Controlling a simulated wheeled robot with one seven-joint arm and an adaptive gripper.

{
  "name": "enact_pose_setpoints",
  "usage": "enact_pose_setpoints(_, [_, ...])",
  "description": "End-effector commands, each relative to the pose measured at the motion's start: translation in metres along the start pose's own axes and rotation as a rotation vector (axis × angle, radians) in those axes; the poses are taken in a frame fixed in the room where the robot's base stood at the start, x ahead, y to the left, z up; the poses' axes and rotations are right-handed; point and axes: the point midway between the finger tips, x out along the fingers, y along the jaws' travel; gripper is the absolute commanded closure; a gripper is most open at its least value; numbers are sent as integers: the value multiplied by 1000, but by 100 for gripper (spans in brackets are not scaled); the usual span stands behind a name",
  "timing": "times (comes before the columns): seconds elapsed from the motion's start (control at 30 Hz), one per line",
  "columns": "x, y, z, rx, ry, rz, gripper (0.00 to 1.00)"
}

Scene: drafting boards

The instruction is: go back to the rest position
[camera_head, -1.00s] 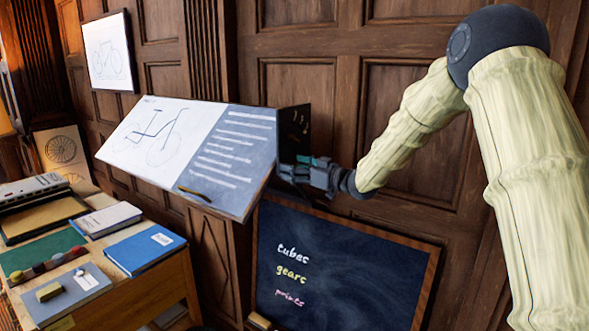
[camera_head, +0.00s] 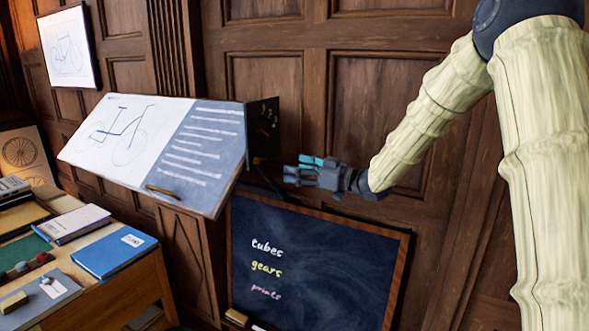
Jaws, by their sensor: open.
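My gripper (camera_head: 296,171) is open and empty in the middle of the head view. It points left, just right of the dark side panel (camera_head: 263,130) of the sloped drafting board (camera_head: 203,157), with a small gap between them. My arm, in a pale padded sleeve, comes in from the right side. The board carries a bicycle drawing, lines of writing on a blue-grey half and a brass handle (camera_head: 164,190) near its lower edge.
A chalkboard (camera_head: 320,270) with coloured words leans below my gripper. A desk (camera_head: 128,288) at lower left holds a blue book (camera_head: 114,252), a white-covered book (camera_head: 72,223) and small items. Wood panelling stands behind my arm.

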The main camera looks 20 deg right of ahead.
Motion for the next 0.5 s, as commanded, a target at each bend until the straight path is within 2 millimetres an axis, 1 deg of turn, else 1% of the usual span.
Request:
enact_pose_setpoints(0.37, [0, 0, 1, 1, -1, 0, 30])
enact_pose_setpoints(0.47, [2, -4, 15, 14, -15, 8, 30])
enact_pose_setpoints(0.5, [4, -6, 27, 25, -26, 15, 30])
